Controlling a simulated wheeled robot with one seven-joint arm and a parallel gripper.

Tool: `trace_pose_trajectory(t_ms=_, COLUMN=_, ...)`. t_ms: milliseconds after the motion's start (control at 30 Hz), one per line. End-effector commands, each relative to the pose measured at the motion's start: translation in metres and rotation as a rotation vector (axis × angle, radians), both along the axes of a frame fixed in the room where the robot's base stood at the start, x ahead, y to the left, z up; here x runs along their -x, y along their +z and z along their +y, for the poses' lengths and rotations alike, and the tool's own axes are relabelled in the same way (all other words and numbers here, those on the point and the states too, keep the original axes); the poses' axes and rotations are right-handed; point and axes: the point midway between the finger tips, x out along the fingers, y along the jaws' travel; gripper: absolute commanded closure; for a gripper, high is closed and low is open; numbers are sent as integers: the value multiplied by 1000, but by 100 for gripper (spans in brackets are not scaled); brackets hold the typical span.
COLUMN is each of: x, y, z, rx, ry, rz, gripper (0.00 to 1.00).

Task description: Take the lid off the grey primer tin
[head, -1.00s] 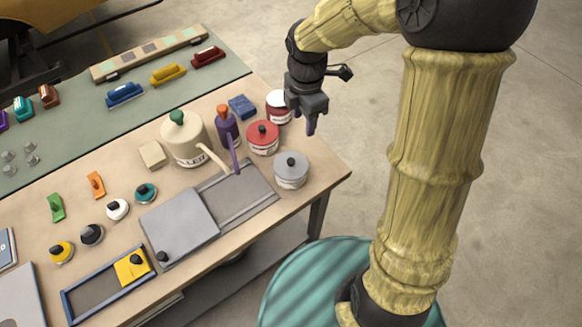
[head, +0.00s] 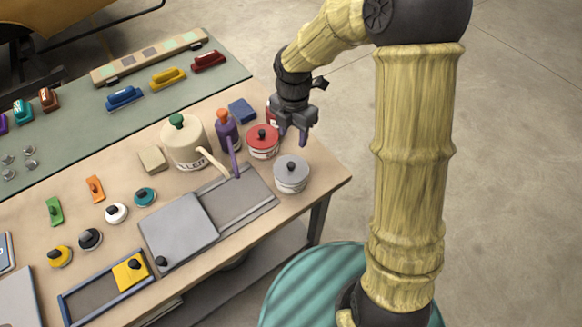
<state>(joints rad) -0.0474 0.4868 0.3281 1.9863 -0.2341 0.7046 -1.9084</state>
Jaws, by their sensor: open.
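The grey primer tin (head: 291,182) stands upright near the right end of the workbench. Its grey lid (head: 290,168) with a dark knob (head: 291,164) is on top of it. My gripper (head: 292,136) is open and points down, above and behind the grey tin in the picture, close to the red-lidded tin (head: 262,139). Nothing shows between its fingers. The gripper partly hides a dark red tin (head: 271,113) behind it.
A purple bottle (head: 227,133) and a cream pot (head: 187,145) stand further left. The bench's right edge (head: 335,190) is close; open floor lies beyond.

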Motion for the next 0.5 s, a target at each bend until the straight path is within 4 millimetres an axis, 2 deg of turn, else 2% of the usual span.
trace_pose_trajectory(t_ms=300, x=1, y=-56, z=0, rx=2, ry=1, rz=6, gripper=53)
trace_pose_trajectory(t_ms=500, x=0, y=-71, z=0, rx=0, ry=0, rz=0, gripper=53)
